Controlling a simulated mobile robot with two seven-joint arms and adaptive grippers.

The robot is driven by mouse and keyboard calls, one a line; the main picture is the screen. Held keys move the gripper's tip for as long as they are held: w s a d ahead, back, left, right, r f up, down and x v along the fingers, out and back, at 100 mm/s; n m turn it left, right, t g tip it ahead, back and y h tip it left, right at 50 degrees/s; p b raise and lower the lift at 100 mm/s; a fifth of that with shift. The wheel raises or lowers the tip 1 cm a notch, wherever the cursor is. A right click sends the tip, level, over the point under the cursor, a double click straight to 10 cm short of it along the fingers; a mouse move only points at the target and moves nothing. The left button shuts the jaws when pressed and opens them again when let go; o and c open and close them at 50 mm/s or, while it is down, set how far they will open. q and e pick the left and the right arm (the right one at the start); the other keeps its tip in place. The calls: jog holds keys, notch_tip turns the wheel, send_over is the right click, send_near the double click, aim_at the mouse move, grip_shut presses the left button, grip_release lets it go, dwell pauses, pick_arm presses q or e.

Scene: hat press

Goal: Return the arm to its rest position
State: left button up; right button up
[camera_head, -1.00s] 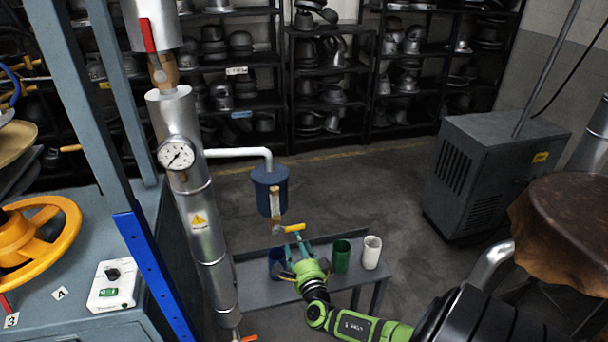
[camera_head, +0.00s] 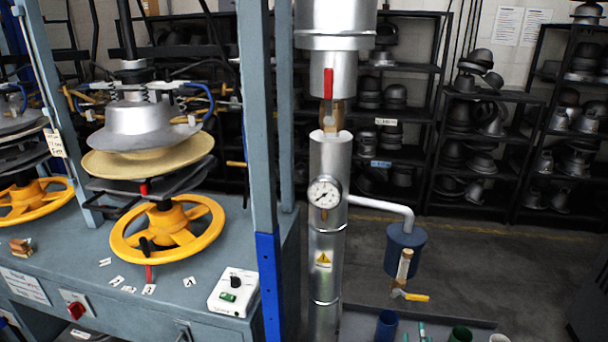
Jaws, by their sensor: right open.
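Only the teal fingertips of my right gripper (camera_head: 414,334) show, at the bottom edge of the head view. They are spread apart with nothing visible between them. They show below the yellow-handled valve (camera_head: 411,297) under the blue pot (camera_head: 405,250), with a gap between them and the handle. The rest of my right arm is outside the view. My left gripper is not in view.
The steel pipe (camera_head: 327,240) with a gauge stands left. The hat press with its yellow wheel (camera_head: 168,235) is farther left. Floor beyond is clear.

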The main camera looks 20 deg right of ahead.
jog(key=s+a+f+m+g+y+b, duration=0.1)
jog(key=s+a+f+m+g+y, duration=0.15)
jog(key=s+f+m, duration=0.5)
jog(key=s+a+f+m+g+y+b, duration=0.1)
jog(key=s+f+m+g, duration=0.35)
jog(key=f+m, duration=0.6)
jog(key=s+a+f+m+g+y+b, duration=0.1)
jog(key=s+a+f+m+g, duration=0.15)
jog(key=s+f+m, duration=0.7)
jog(key=s+a+f+m+g+y+b, duration=0.1)
jog(key=s+a+f+m+g+y, duration=0.3)
jog(key=s+a+f+m, duration=0.9)
jog(key=s+a+m+y, duration=0.1)
jog(key=s+m, duration=0.1)
jog(key=m, duration=0.3)
jog(key=shift+a+f+g, duration=0.25)
jog(key=shift+a+g, duration=0.1)
